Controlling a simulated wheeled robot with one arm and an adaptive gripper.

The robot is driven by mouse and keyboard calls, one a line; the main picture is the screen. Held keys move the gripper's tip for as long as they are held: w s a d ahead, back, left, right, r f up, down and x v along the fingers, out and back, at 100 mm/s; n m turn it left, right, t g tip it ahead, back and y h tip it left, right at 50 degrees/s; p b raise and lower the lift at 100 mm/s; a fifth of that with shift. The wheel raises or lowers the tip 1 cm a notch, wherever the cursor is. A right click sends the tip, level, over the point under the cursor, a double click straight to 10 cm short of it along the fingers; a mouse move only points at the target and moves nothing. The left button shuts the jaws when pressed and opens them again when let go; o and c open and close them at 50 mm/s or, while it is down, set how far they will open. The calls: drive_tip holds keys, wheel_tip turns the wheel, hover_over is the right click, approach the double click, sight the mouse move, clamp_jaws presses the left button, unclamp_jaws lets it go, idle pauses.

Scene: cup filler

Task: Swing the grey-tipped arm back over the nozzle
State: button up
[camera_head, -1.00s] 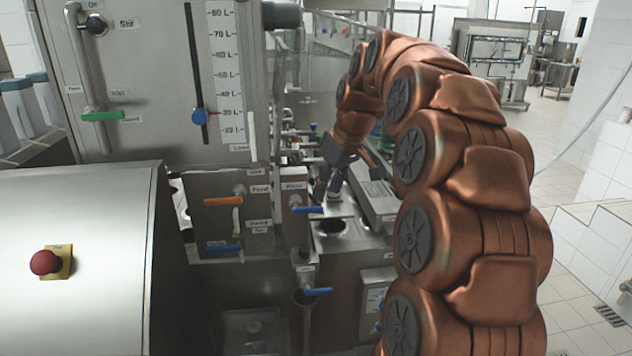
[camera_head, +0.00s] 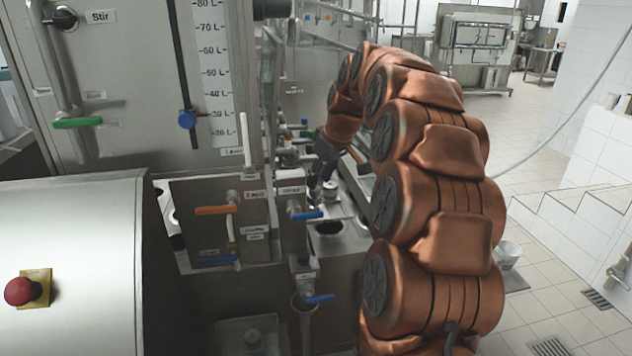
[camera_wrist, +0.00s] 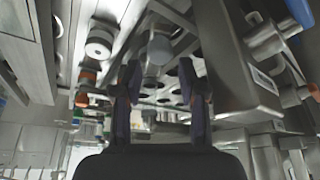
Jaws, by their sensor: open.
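My gripper (camera_wrist: 159,82) is open in the wrist view, its two dark fingers apart. A round grey tip (camera_wrist: 160,48), seemingly that of the grey-tipped arm, shows between and beyond the fingertips; I cannot tell whether it touches them. In the head view my gripper (camera_head: 322,165) is small and tilted down over the metal filler top, close to a small upright grey part (camera_head: 329,190). My arm hides much of the area to the right.
A valve with a blue handle (camera_head: 307,215) stands just in front of my gripper, and one with an orange handle (camera_head: 213,210) is further left. A tank with a level scale (camera_head: 211,75) rises at the left. A white bucket (camera_head: 508,254) is on the tiled floor at right.

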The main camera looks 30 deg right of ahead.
sight(317, 188)
drive_tip(key=shift+p+x, duration=0.4)
drive_tip(key=shift+x, duration=1.2)
clamp_jaws()
